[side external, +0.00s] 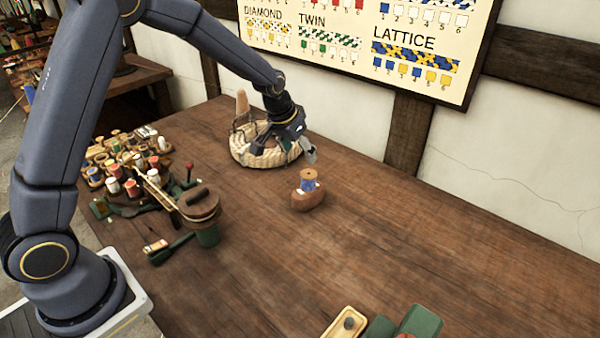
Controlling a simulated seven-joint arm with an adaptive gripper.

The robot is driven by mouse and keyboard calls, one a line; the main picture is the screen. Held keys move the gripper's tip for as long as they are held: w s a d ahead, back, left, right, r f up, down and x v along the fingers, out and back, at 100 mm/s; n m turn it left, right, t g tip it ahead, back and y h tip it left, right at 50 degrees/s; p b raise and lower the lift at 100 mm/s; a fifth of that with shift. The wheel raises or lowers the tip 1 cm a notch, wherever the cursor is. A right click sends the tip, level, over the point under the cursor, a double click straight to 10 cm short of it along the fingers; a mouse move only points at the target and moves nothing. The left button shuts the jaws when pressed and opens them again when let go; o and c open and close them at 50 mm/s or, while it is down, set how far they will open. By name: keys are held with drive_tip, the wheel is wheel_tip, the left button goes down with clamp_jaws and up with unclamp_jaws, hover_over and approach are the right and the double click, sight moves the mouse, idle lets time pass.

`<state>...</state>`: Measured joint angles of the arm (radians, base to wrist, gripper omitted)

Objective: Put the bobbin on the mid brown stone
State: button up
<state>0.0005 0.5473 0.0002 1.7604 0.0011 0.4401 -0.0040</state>
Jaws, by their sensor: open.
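A wooden bobbin (308,184) wound with blue thread stands upright on top of a reddish-brown rounded stone (308,200) in the middle of the table. My gripper (284,151) is open, up and to the left of the bobbin and apart from it. It is over or in front of a round wicker basket (243,156), and hides part of it. I see nothing between its fingers, though they are small and dark here.
Several thread spools (125,160) crowd the table's left side. A green pot with a brown lid (203,212) stands to the left of the stone. A wooden tray (346,323) and green pieces (416,322) lie at the front edge. The table's right side is clear.

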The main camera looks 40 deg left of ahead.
drive_tip(key=s+r, duration=1.5)
drive_tip(key=s+t, duration=0.1)
drive_tip(key=s, duration=1.5)
drive_tip(key=shift+s+r, duration=0.2)
drive_tip(key=shift+r, duration=0.15)
